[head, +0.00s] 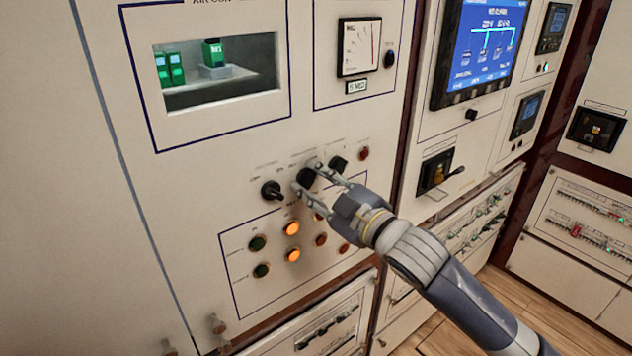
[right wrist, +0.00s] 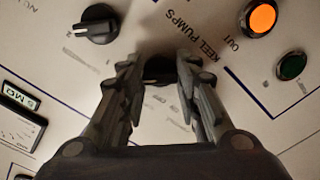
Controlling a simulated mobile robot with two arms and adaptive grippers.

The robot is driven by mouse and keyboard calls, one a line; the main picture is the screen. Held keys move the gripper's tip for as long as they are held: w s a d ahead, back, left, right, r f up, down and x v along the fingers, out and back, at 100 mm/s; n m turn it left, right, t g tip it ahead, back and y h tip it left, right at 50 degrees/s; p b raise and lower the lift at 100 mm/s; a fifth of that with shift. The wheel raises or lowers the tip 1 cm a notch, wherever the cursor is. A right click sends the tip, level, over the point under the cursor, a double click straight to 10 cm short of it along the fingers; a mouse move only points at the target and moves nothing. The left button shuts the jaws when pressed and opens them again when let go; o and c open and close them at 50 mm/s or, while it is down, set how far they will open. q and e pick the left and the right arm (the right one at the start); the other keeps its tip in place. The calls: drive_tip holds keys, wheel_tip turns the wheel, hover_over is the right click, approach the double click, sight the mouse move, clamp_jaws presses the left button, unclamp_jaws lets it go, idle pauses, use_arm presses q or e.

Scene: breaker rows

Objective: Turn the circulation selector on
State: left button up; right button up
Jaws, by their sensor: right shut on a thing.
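Three black selector knobs stand in a row on the cream panel. The middle selector knob (head: 306,177) is between the fingers of my right gripper (head: 306,179), which is shut on it. Which way this knob points is hidden by the fingers, and I cannot read its label. In the right wrist view the dark top of the gripped knob (right wrist: 160,68) shows between the fingertips of my right gripper (right wrist: 160,72). The left knob (head: 271,191) and the right knob (head: 338,163) stand free on either side. My left gripper is not in view.
Below the knobs is a block of lamps marked keel pumps, with lit orange lamps (head: 292,229) and dark green ones (head: 257,243). A red lamp (head: 363,153) sits right of the knobs. Above are a window (head: 220,70) and a gauge (head: 359,47).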

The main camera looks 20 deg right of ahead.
drive_tip(key=shift+r, duration=0.2)
drive_tip(key=o, duration=1)
drive_tip(key=shift+w, duration=0.1)
drive_tip(key=shift+o, duration=0.2)
drive_tip(key=shift+w+f, duration=0.1)
drive_tip(key=shift+f, duration=0.05)
drive_tip(key=v, duration=0.7)
drive_tip(key=shift+s, duration=0.25)
